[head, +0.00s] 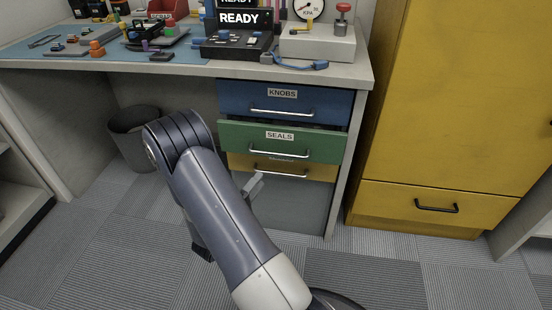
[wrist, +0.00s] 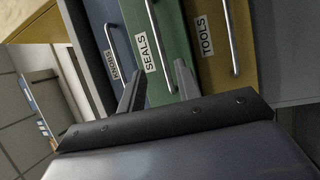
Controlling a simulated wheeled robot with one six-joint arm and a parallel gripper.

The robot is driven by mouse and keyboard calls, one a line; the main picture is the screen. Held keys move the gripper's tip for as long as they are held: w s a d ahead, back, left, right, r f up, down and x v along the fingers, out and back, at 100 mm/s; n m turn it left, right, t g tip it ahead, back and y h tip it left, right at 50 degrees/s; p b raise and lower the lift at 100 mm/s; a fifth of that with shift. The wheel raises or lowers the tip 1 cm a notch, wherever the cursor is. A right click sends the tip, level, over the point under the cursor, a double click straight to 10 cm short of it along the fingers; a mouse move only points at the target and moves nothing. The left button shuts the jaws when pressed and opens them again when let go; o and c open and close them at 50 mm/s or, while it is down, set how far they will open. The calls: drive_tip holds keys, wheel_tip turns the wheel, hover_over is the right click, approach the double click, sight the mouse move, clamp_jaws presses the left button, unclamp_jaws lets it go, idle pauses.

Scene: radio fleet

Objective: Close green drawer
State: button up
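The green drawer (head: 313,146), labelled SEALS, has a silver bar handle and sits under the bench. Its front stands out past the blue drawer above, so it is partly open. My gripper (head: 254,186) is at the lower left of the drawers in the head view, mostly hidden by my arm. In the wrist view my gripper (wrist: 160,62) has its two fingers apart with nothing held, pointing toward the drawer fronts. Whether a finger touches the green front is unclear.
The blue KNOBS drawer (head: 265,98) is above and the yellow TOOLS drawer (wrist: 212,75) below. The bench top (head: 190,67) carries several devices and tools. A grey bin (head: 130,135) stands at left, a yellow cabinet (head: 450,100) at right. Carpet in front is clear.

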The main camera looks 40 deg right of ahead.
drive_tip(key=b+x, duration=0.2)
drive_tip(key=x, duration=0.8)
drive_tip(key=shift+d, duration=0.25)
drive_tip(key=shift+r, duration=0.1)
clamp_jaws()
